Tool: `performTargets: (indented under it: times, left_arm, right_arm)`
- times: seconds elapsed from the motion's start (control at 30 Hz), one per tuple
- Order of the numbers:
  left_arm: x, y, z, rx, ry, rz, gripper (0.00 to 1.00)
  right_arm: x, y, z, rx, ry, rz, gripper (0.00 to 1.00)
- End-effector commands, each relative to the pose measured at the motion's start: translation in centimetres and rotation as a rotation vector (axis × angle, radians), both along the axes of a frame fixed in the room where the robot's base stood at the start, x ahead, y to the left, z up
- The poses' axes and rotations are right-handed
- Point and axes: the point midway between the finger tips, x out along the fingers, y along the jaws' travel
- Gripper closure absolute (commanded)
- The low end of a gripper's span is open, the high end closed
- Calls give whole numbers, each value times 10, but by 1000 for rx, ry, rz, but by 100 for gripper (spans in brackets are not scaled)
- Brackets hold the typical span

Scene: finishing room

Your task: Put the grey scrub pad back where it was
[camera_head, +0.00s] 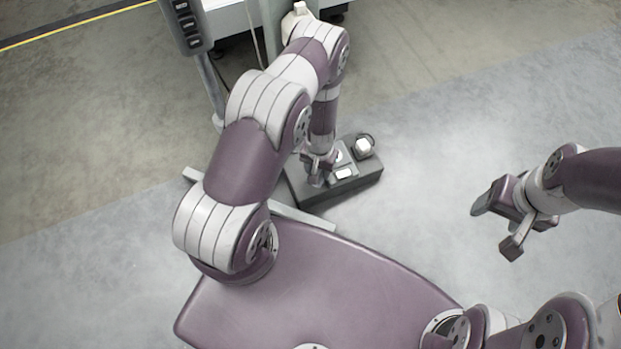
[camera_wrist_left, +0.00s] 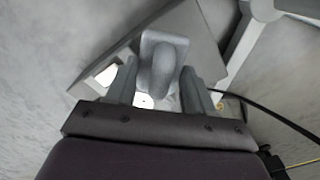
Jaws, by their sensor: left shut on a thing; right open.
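The grey scrub pad (camera_wrist_left: 160,62) shows between the two fingers of my left gripper (camera_wrist_left: 159,72) in the left wrist view. It looks like a rounded grey block with a flat plate at one end. In the head view my left gripper (camera_head: 318,166) points down over the left part of a dark grey holder (camera_head: 345,194). The pad is hard to make out there, and I cannot tell whether it touches the holder. My right gripper (camera_head: 498,226) is open and empty, above bare floor at the right.
The holder also carries a white item with a dark loop (camera_head: 363,147) at its right back and a small white piece (camera_head: 344,173) near its front. A post with a dark control box (camera_head: 186,22) stands at the back left. The floor right of the holder is clear.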

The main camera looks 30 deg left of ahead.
Motion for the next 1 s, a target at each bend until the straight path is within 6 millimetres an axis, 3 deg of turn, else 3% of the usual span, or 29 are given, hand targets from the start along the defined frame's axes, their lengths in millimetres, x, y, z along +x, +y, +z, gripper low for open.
performTargets:
  times: [0.03, 0.2, 0.3, 0.5, 0.83, 0.87, 0.9, 0.93, 1.0]
  left_arm:
    - [0, 12, -14, 0, -1, 4, 72]
    - [-1, 33, -21, 0, -1, 0, 72]
    - [-2, 36, -29, 0, -1, -1, 72]
    - [-2, 36, -65, 0, -2, -2, 72]
    - [-2, 35, -64, 0, -2, -2, 76]
    - [-2, 35, -63, 0, -2, -2, 41]
    - [-2, 35, -63, 0, -2, -2, 28]
    - [-2, 35, -63, 0, -2, -2, 22]
    - [-2, 35, -63, 0, -2, -2, 22]
  right_arm:
    - [0, 0, -13, 0, 0, 0, 34]
    - [0, 0, -19, 0, -1, 0, 34]
    - [0, 0, -25, 0, -1, 0, 34]
    - [0, 0, -55, 0, 0, 0, 34]
    - [0, 0, -52, 0, -1, 0, 34]
    - [0, 0, -51, 0, -1, 0, 34]
    - [0, 0, -51, 0, -1, 0, 34]
    - [0, 0, -51, 0, -1, 0, 34]
    - [0, 0, -51, 0, -1, 0, 34]
